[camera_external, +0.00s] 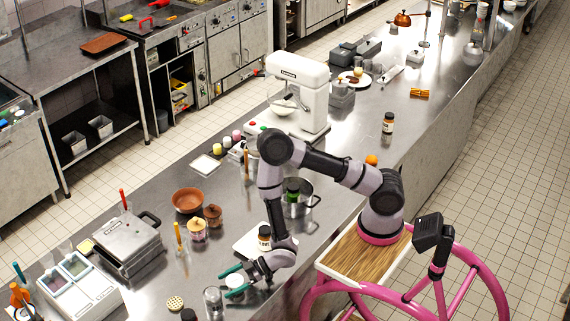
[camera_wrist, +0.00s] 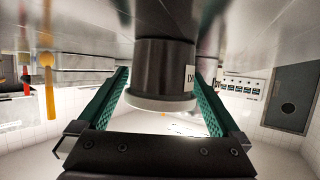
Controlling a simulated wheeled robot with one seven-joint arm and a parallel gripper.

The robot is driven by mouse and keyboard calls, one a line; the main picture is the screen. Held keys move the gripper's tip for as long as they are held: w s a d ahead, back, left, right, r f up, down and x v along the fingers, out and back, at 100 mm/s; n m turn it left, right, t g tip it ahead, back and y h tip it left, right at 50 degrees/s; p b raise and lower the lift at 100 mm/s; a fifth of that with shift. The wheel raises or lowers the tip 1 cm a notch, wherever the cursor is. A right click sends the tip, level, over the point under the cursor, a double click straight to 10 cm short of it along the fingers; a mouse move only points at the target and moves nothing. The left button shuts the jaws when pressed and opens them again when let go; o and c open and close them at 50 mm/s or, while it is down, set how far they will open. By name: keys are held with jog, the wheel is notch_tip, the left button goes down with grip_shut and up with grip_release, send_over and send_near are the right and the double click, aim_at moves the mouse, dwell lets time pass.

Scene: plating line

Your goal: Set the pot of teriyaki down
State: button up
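A dark round pot with a white lid (camera_wrist: 165,68) is between the two green fingers of my gripper (camera_wrist: 163,85) in the wrist view. The fingers flank it closely and appear shut on it. Part of a white label shows at its edge, too little to read.
A labelled jar (camera_external: 264,232) stands on a white board (camera_external: 246,247) behind. A steel pot (camera_external: 298,206) and brown bowl (camera_external: 187,200) are farther back.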

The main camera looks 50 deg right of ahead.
aim_at(234, 280)
jog(key=shift+r, duration=0.15)
jog(key=v, duration=0.7)
jog(key=shift+s+d+r, duration=0.1)
jog(key=shift+s+d, duration=0.05)
jog(key=shift+d, duration=0.05)
jog(key=w+d+r+m+t+h, duration=0.1)
jog(key=w+d+r+m+h, duration=0.3)
jog(key=w+d+r, duration=0.55)
jog(key=w+d+r+m+h, duration=0.3)
jog(key=w+d+r, duration=0.3)
jog(key=d+r, duration=0.65)
jog(key=s+d+r+m+h, duration=0.2)
jog(key=s+d+r+m, duration=0.45)
jog(key=d, duration=0.75)
jog(key=s+d+r+m, duration=0.1)
jog(key=s+d+r, duration=0.1)
jog(key=s, duration=0.4)
jog(key=s+d+r+m+g, duration=0.1)
jog(key=s+d+r, duration=0.2)
jog(key=s+r, duration=0.2)
jog(key=shift+s, duration=0.6)
